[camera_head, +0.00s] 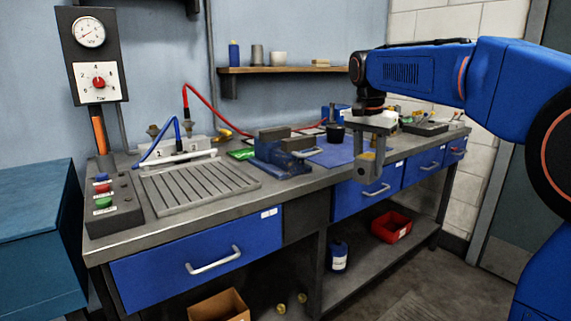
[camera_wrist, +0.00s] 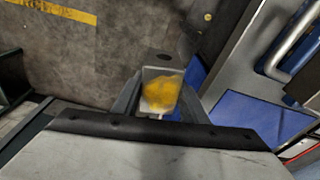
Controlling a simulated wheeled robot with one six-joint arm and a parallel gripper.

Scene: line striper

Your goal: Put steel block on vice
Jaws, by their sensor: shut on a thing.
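My gripper (camera_head: 370,172) is shut on the steel block, a small grey block with a yellow patch (camera_head: 367,161), and holds it in the air in front of the bench's front edge. In the wrist view the block (camera_wrist: 160,92) sits between the two fingers (camera_wrist: 160,100), with its yellow patch facing the camera. The vice (camera_head: 278,158) is blue with dark and brown jaw parts. It stands on the bench to the left of my gripper, apart from it. The wrist view does not clearly show the vice.
The bench (camera_head: 215,213) carries a slotted plate (camera_head: 196,188), a control box (camera_head: 112,204) and a blue mat (camera_head: 331,152). A red bin (camera_head: 391,227) is on the lower shelf. The floor (camera_wrist: 75,50) below my gripper looks clear.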

